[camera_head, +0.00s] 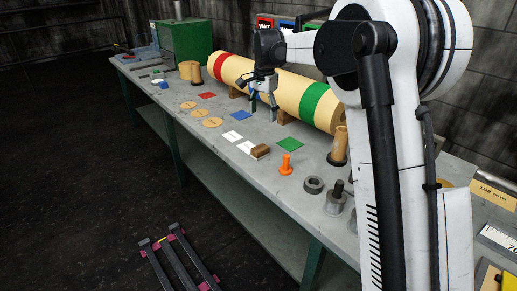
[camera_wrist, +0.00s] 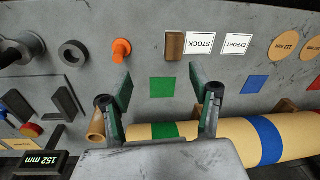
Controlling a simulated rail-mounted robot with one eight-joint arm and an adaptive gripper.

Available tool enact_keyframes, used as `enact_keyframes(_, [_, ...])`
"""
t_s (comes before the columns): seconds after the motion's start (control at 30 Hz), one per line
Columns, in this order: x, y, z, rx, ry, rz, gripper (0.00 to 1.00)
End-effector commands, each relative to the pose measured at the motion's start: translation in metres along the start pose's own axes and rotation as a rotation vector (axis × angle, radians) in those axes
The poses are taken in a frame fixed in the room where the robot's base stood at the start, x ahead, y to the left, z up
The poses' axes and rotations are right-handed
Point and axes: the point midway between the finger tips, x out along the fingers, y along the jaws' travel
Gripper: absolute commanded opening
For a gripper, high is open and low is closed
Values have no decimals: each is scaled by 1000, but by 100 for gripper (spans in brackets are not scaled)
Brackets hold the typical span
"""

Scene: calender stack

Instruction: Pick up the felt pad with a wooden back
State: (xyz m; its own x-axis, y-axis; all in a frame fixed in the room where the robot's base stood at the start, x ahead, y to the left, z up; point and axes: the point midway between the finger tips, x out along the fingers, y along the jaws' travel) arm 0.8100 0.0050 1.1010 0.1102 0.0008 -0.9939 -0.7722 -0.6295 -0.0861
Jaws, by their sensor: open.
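The felt pad with a wooden back is a small brown block (camera_head: 260,151) with a pale lower layer, lying on the bench near its front edge. In the wrist view its brown top (camera_wrist: 174,46) shows beside the white STOCK card (camera_wrist: 202,43). My gripper (camera_head: 262,113) is open and empty above the bench, behind and left of the pad in the head view. In the wrist view the two fingertips (camera_wrist: 160,80) are spread apart, with the pad beyond them and apart from them.
A green square (camera_head: 289,144) and an orange peg (camera_head: 286,164) lie near the pad. A long tan roll (camera_head: 280,87) with coloured bands lies along the back of the bench. A dark ring (camera_head: 314,185) and metal spindle are to the right. Flat tan discs (camera_head: 212,122) lie left.

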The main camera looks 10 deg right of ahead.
Motion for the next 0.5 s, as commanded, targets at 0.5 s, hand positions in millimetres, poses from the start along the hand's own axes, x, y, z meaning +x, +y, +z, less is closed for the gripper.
enact_keyframes(0.5, [71, -49, -37, 188, -59, 90, 58])
